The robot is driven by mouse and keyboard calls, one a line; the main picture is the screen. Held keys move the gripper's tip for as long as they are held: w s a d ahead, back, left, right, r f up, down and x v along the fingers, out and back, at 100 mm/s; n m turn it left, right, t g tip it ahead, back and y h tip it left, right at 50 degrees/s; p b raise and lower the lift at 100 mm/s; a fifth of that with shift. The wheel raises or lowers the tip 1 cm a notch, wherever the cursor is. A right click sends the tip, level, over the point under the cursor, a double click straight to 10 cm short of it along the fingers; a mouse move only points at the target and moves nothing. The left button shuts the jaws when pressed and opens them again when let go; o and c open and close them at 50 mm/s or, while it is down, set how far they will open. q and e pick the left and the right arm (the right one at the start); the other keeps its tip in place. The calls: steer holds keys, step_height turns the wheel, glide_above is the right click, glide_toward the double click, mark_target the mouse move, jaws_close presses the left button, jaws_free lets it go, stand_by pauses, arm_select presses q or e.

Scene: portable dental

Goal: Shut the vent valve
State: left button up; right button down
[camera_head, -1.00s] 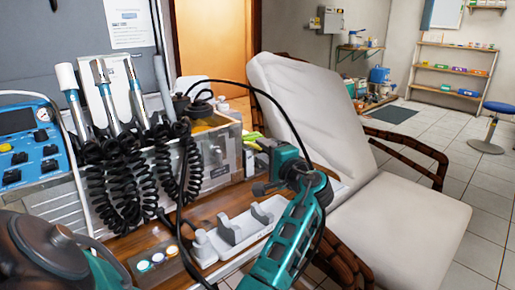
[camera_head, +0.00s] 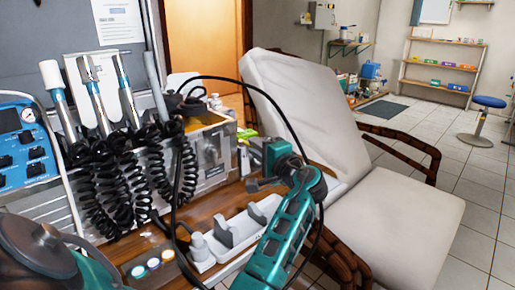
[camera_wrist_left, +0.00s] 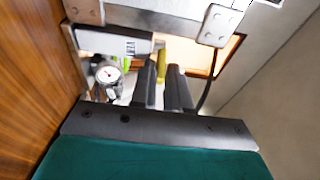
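My left gripper (camera_wrist_left: 163,72) shows in the left wrist view as two dark fingers with a narrow gap. It is beside the wooden side panel (camera_wrist_left: 35,75). A small yellow piece (camera_wrist_left: 161,66), possibly the valve's lever, shows between or just beyond the fingertips; I cannot tell whether they touch it. A round gauge (camera_wrist_left: 109,74) is left of the fingers. My right gripper is not in view.
A black cable loops around my arm. A padded chair (camera_head: 385,220) stands close on the right.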

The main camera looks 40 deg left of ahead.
arm_select(q)
jaws_close()
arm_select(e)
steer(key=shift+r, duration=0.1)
arm_select(q)
steer(key=shift+s+m+t+h+p, duration=0.35)
steer(key=shift+m+t+p, duration=0.25)
steer(key=shift+t+p, duration=0.4)
steer(key=shift+s+m+t+h+p, duration=0.25)
steer(key=shift+m+t+h+p, duration=0.3)
steer(key=shift+p, duration=0.75)
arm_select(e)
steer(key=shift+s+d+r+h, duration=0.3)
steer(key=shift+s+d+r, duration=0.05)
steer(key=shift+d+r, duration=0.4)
arm_select(q)
steer(key=shift+o, duration=2.3)
jaws_free()
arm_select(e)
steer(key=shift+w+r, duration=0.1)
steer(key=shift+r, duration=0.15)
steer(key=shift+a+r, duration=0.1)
